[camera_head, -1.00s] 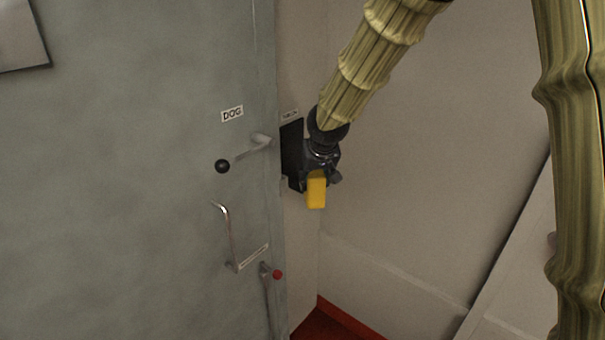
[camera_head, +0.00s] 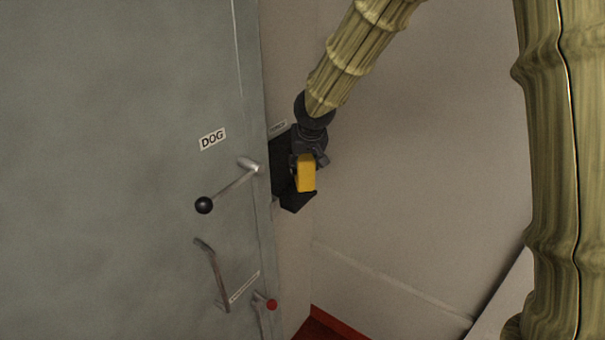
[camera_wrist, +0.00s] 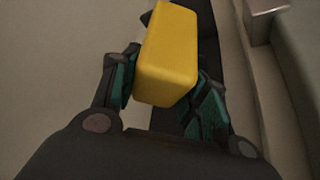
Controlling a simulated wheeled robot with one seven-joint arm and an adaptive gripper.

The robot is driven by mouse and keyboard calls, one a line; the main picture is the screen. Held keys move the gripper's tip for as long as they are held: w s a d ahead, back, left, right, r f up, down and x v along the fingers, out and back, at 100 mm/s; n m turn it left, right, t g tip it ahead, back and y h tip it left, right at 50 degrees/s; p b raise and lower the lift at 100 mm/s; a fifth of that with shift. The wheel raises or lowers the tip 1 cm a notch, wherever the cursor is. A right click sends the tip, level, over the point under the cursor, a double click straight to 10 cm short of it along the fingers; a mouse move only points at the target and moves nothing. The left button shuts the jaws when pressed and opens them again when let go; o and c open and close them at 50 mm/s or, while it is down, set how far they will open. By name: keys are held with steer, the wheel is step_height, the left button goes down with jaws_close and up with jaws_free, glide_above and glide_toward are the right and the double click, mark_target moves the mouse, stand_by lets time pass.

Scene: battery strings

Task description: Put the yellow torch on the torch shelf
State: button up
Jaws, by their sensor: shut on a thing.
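The yellow torch (camera_head: 306,174) is a small box-shaped thing held in my gripper (camera_head: 308,160) in the head view. In the wrist view the torch (camera_wrist: 168,55) sits between the teal-padded fingers of my gripper (camera_wrist: 165,85), which are shut on it. The black torch shelf (camera_head: 282,170) is on the wall strip beside the door edge, with a dark lower part showing below the torch. The torch is in front of or over this shelf; I cannot tell whether they touch. A dark piece behind the torch in the wrist view is partly hidden.
A grey-green door (camera_head: 120,170) with a "DOG" label (camera_head: 212,139) fills the left. Its black-knobbed lever (camera_head: 228,189) and pull handle (camera_head: 214,275) stick out near the shelf. The pale wall (camera_head: 420,160) at right is clear.

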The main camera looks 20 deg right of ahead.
mark_target(303, 175)
steer(key=x, duration=0.5)
steer(key=shift+s+a+f, duration=0.1)
steer(key=shift+s+f, duration=0.05)
steer(key=shift+f, duration=0.1)
steer(key=shift+s+a+f, duration=0.15)
steer(key=shift+s+f, duration=0.15)
steer(key=shift+s, duration=0.2)
steer(key=shift+w+f, duration=0.25)
steer(key=shift+f, duration=0.05)
steer(key=shift+s, duration=0.15)
steer(key=o, duration=1.3)
steer(key=shift+f, duration=0.1)
